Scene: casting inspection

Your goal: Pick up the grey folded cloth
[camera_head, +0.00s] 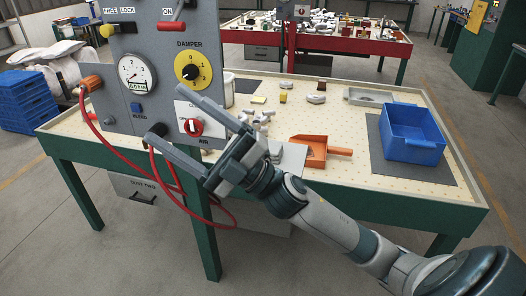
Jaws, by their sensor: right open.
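My right gripper (165,114) is open and empty, its two long fingers spread in front of the grey control panel (165,62). Its arm comes in from the lower right. No thing shows clearly as a folded cloth. A flat light-grey piece (293,158) lies at the table's front edge, partly hidden behind my right gripper; I cannot tell whether it is cloth. My left gripper is not in view.
The pale table (440,180) holds an orange scoop (312,148), a blue bin (411,133) on a dark mat (383,165), a grey tray (368,96) and several small castings. A red hose (118,143) hangs from the panel. Blue crates (27,101) stand left.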

